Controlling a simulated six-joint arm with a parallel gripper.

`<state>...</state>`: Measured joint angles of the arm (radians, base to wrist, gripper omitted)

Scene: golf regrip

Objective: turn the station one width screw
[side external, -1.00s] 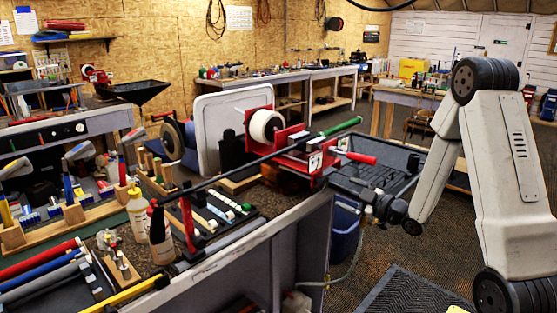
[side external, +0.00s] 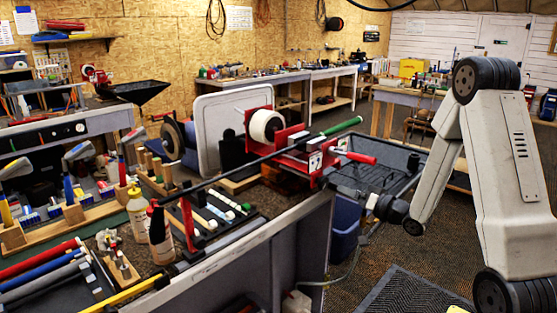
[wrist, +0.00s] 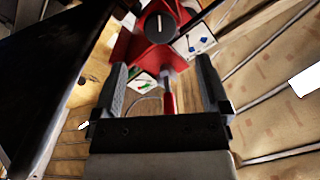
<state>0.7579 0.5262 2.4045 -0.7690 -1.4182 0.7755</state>
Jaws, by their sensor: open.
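The red vise station (side external: 300,155) stands at the bench end, with a white number label on its side. A dark shaft with a green grip (side external: 338,126) passes over it. In the wrist view, a round dark screw head (wrist: 154,24) with a white line is on the red body (wrist: 135,50), beyond my fingertips. My gripper (wrist: 158,72) is open, its fingers apart and clear of the screw head. A red handle (wrist: 168,98) shows between the fingers in that view. In the side view, my gripper (side external: 338,187) is below and right of the station; its tips are hard to make out.
A black tray (side external: 405,160) lies behind my gripper, and a blue bucket (side external: 344,228) is below. The bench (side external: 255,232) holds bottles, grips and clubs at left.

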